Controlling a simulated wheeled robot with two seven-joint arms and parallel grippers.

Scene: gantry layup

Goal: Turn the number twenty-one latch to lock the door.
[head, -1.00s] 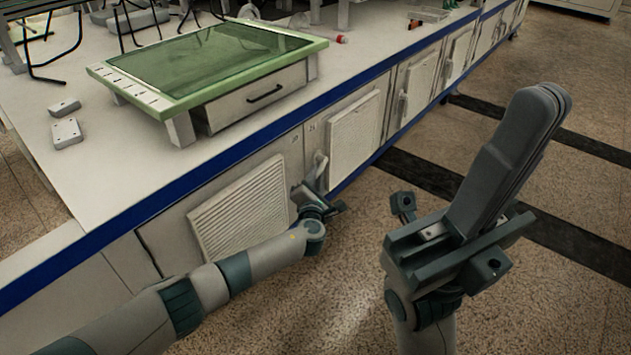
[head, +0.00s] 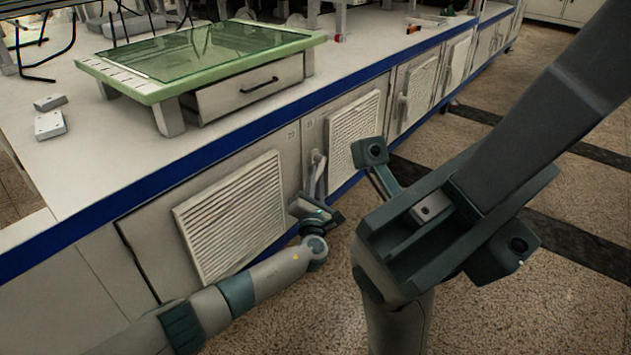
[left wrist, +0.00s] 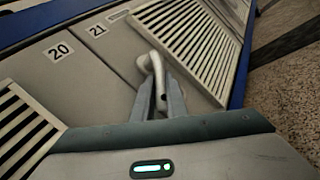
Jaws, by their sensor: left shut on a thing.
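The number twenty-one latch (head: 317,157) is a pale lever handle on the cabinet front, beside the small 21 label. In the left wrist view the latch (left wrist: 149,64) slants down between my fingers, with the 21 label (left wrist: 97,30) above and to its left. My left gripper (head: 315,180) is shut on the latch; its grey fingers (left wrist: 161,92) hide part of the lever. The door (head: 354,128) with a louvred panel lies right of the latch and looks flush with the cabinet front.
A louvred door marked 20 (head: 232,215) is left of the latch. The white bench top (head: 95,190) with a blue edge overhangs the doors and carries a green-framed glass panel (head: 215,55). The speckled floor (head: 300,320) in front is clear.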

